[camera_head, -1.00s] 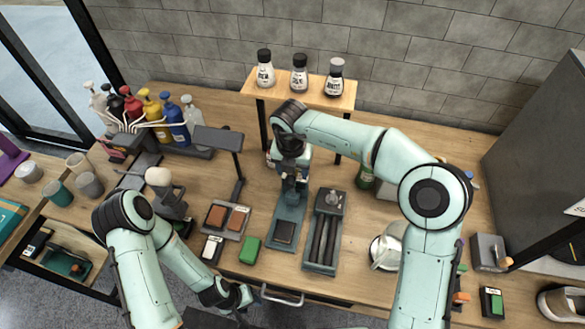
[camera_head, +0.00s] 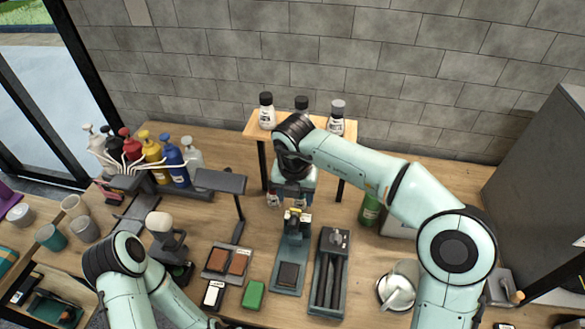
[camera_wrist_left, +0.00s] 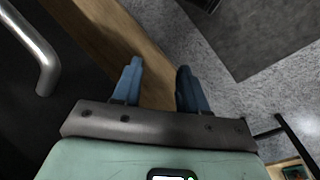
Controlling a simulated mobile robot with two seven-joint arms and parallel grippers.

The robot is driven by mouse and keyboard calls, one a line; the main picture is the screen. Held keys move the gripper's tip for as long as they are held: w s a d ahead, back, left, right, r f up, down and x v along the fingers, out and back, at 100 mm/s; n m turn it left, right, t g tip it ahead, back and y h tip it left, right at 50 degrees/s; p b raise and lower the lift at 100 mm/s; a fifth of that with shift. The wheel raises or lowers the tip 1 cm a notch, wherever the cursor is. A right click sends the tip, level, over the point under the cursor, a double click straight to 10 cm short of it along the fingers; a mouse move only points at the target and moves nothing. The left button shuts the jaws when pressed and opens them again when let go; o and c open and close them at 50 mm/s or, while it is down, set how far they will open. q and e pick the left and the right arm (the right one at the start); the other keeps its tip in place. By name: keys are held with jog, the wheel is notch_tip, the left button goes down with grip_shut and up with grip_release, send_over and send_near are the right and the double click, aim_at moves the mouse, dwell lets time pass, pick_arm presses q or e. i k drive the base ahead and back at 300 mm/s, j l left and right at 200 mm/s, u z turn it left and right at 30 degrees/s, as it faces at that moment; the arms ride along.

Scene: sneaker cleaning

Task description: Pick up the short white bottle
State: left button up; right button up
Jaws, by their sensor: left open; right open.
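Three small white bottles with dark lettering stand upright on a raised wooden shelf. The left bottle (camera_head: 267,115) has a black cap. The middle bottle (camera_head: 301,103) shows only its dark top above my right arm. The right bottle (camera_head: 337,123) has a greyish cap. I cannot tell which one is meant. My right gripper (camera_head: 290,205) points down over the bench in front of the shelf, open, apart from the bottles. My left gripper (camera_wrist_left: 160,82) is open and empty by the bench's wooden edge in the left wrist view; its fingers are out of the head view.
The wooden shelf (camera_head: 253,127) stands on black legs at the back. Coloured pump bottles (camera_head: 152,150) stand at the left. A black stand (camera_head: 220,181), brown blocks (camera_head: 238,263), a green block (camera_head: 253,294) and a green bottle (camera_head: 369,211) are on the bench. A grey cabinet (camera_head: 545,180) borders the right.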

aim_at(268, 116)
jog(key=k, duration=1.5)
